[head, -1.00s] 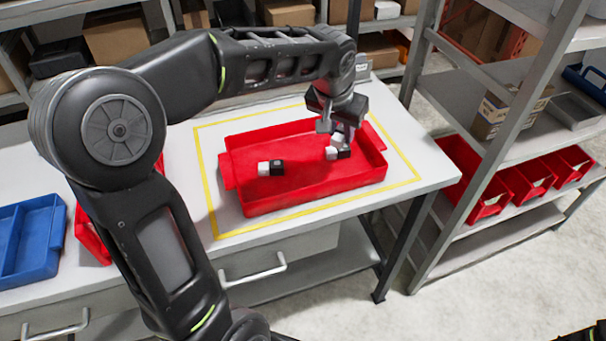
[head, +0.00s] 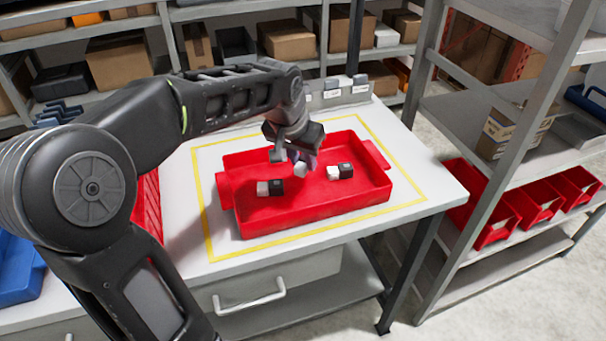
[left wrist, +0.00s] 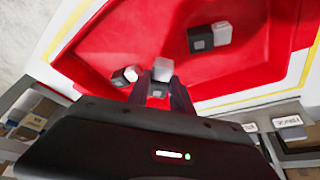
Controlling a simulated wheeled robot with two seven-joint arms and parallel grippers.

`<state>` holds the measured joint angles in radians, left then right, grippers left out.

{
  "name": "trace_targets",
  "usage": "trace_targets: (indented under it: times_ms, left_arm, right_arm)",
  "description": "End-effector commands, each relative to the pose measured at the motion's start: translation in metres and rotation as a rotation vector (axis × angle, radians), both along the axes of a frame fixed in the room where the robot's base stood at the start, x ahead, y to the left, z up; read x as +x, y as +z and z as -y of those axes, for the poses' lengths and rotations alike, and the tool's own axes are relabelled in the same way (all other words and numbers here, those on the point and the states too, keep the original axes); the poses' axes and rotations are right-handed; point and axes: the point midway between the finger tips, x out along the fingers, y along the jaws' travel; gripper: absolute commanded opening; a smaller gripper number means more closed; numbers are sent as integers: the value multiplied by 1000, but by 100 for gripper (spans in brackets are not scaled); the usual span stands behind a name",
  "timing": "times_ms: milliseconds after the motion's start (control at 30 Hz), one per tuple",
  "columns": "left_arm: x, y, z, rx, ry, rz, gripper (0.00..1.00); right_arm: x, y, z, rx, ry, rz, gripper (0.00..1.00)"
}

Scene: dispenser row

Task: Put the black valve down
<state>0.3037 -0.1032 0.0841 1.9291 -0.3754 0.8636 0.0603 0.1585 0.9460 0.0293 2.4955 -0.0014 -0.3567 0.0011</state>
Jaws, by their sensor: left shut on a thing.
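My left gripper (head: 292,160) is over the red tray (head: 225,193), shut on a small block, the valve (head: 299,169). Only a pale grey-white part of this valve shows clearly; the fingers hide much of it, and I cannot tell whether it touches the tray floor. In the left wrist view the valve (left wrist: 162,68) sits between the fingertips (left wrist: 160,92). Two other half-white, half-black valves lie in the tray, one (head: 269,187) left of the gripper and one (head: 340,171) to its right. My right gripper is out of view.
The tray stands inside a yellow outline (head: 208,222) on the white table (head: 430,182). A blue bin (head: 18,268) is at the left edge. Small labelled units (head: 345,88) line the table's back edge. A metal shelf with red bins (head: 537,205) stands right. The tray's right end is clear.

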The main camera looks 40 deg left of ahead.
Motion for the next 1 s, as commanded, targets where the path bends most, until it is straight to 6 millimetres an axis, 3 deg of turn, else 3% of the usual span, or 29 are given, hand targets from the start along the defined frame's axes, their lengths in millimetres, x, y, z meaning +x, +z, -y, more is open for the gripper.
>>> trace_targets:
  times_ms: [367,700,1000]
  left_arm:
    - [0,-8,0,0,1,1,0]
    - [0,-44,0,0,0,-1,0]
    - [0,-46,0,0,0,1,0]
  right_arm:
    - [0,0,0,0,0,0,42]
    - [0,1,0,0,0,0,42]
    - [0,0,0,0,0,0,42]
